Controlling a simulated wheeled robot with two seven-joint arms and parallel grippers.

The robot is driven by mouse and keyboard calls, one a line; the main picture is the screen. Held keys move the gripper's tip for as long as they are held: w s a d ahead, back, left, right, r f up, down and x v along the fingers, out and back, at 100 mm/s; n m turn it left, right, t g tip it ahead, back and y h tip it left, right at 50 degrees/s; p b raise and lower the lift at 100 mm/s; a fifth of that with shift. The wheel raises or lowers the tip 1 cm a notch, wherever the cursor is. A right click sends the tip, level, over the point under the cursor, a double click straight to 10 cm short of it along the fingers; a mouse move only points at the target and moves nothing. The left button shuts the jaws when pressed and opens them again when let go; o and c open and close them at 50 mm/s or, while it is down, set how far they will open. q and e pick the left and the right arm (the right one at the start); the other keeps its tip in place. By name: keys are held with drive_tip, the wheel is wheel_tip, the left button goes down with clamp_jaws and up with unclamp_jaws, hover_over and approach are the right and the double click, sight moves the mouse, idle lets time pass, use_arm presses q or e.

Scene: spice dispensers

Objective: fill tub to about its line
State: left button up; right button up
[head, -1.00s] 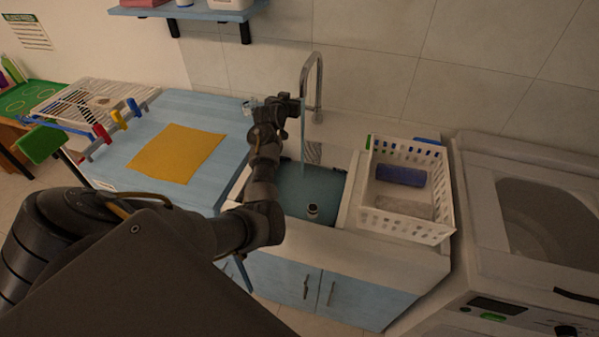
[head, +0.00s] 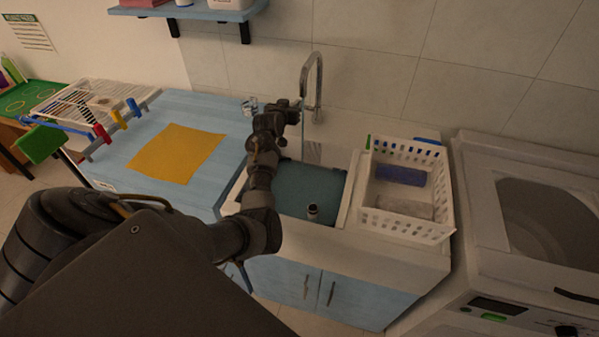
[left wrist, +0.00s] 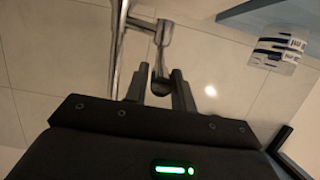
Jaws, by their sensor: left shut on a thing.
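The tub is the sink basin (head: 325,187), with blue-green water in it. A short pale cylinder (head: 312,213) with a dark top stands up from the water near the front. I cannot make out a fill line. A chrome tap (head: 318,85) arches over the tub's back edge, and a thin bluish stream (head: 303,130) shows under its spout. My left gripper (head: 293,106) is beside the tap, above the tub's back left. In the left wrist view its fingers (left wrist: 151,80) are around the tap's lever (left wrist: 158,72). My right gripper is not seen.
A white basket (head: 440,215) with a blue item and a pale item stands right of the tub, beside a white washing machine (head: 490,215). A blue table (head: 205,105) with a yellow cloth (head: 178,153) and a rack is left. A shelf (head: 190,12) hangs above.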

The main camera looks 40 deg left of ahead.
use_arm(q)
drive_tip(key=shift+s+d+f, duration=0.1)
drive_tip(key=shift+s+f, duration=0.2)
drive_tip(key=shift+f, duration=0.45)
drive_tip(key=o, duration=0.9)
drive_tip(key=shift+r, duration=0.1)
drive_tip(key=shift+s+d+r+p, duration=0.1)
drive_tip(key=shift+s+r+p, duration=0.1)
drive_tip(key=shift+p, duration=0.15)
drive_tip(key=p+v, duration=0.6)
drive_tip(key=shift+s+p, duration=0.25)
drive_tip(key=shift+p, duration=0.1)
